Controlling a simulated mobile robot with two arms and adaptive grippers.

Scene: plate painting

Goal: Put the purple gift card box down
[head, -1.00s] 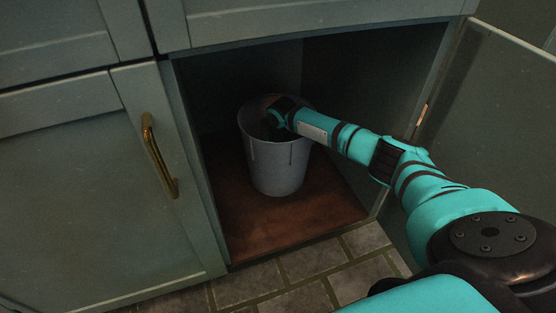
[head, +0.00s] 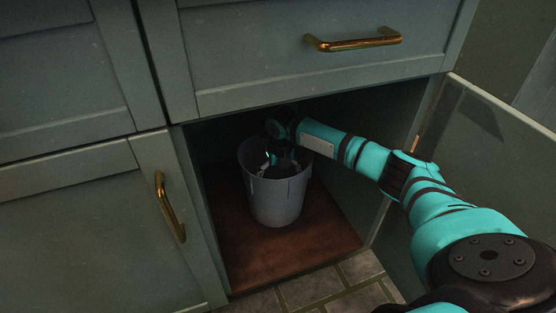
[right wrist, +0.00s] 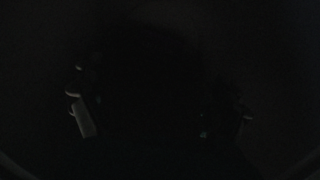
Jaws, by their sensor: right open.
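My right gripper (head: 276,166) is in the mouth of a grey-white bin (head: 275,204), pointing down, with its fingers apart. The right wrist view is almost black; only parts of the two spread fingers (right wrist: 155,118) show faintly, with nothing visible between them. I do not see the purple gift card box in either view; the inside of the bin is mostly hidden by its wall, my gripper and the dark. My left gripper is not in view.
The bin stands on the brown floor (head: 245,255) of an open grey-green cabinet. The open door (head: 480,135) is at the right, close to my arm. A drawer with a brass handle (head: 353,41) is above, and a shut door (head: 80,220) is at the left.

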